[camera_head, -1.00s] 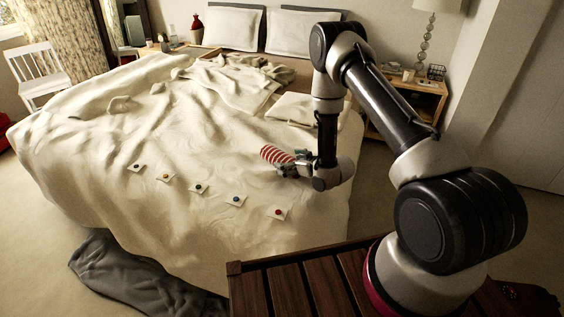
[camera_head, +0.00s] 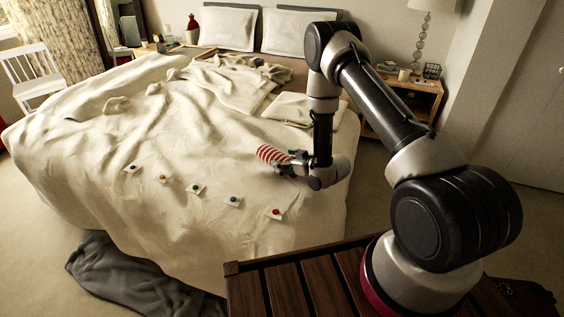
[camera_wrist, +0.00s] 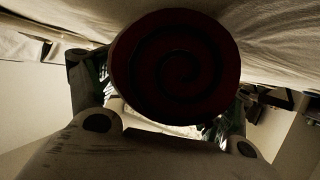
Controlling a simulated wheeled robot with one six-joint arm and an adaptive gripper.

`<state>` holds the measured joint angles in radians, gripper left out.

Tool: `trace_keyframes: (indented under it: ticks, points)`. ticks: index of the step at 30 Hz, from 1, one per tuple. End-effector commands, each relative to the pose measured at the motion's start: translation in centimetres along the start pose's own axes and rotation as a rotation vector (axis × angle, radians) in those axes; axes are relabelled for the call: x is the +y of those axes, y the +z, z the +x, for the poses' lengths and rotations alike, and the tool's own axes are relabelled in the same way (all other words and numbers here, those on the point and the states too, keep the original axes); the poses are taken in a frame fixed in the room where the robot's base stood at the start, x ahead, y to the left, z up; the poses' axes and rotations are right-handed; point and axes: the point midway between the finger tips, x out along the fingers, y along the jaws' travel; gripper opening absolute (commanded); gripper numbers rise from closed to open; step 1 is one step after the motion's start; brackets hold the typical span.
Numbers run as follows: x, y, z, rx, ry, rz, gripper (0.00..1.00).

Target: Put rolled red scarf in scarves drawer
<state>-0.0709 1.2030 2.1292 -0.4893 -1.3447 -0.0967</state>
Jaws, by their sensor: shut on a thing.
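The rolled red scarf (camera_head: 271,155), with white stripes, is held out by my gripper (camera_head: 292,162) near the right side of the bed in the head view. In the wrist view the end of the scarf (camera_wrist: 175,66) shows as a dark red spiral between the fingers of my gripper (camera_wrist: 160,85). The gripper is shut on the scarf. I cannot tell from these views how high the scarf is above the bedding. No scarves drawer can be made out in either view.
The bed (camera_head: 100,215) carries a rumpled cream cover and a row of several small cards with coloured dots (camera_head: 195,189). A grey cloth (camera_head: 130,285) lies on the floor at its foot. A wooden nightstand (camera_head: 418,100) with a lamp stands behind my arm. A white chair (camera_head: 38,72) stands far left.

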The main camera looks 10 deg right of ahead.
Motion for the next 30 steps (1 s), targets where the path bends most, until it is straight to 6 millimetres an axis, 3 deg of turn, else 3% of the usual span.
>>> trace_keyframes:
  ticks: [1, 3, 15, 19, 25, 30]
  points:
    - [0.0, -0.2, -0.1, 0.000, -0.001, -0.001, 0.46]
    - [0.0, -0.8, -0.2, 0.001, 0.000, -0.001, 0.27]
    - [0.0, -7.3, -3.0, 0.003, 0.000, -0.001, 0.26]
    - [0.2, -8.4, -3.6, 0.002, 0.012, 0.004, 0.26]
    - [3.8, -7.6, -6.3, 0.001, 0.193, 0.079, 0.26]
    - [6.9, -9.1, -10.4, 0.005, 0.425, 0.174, 0.26]
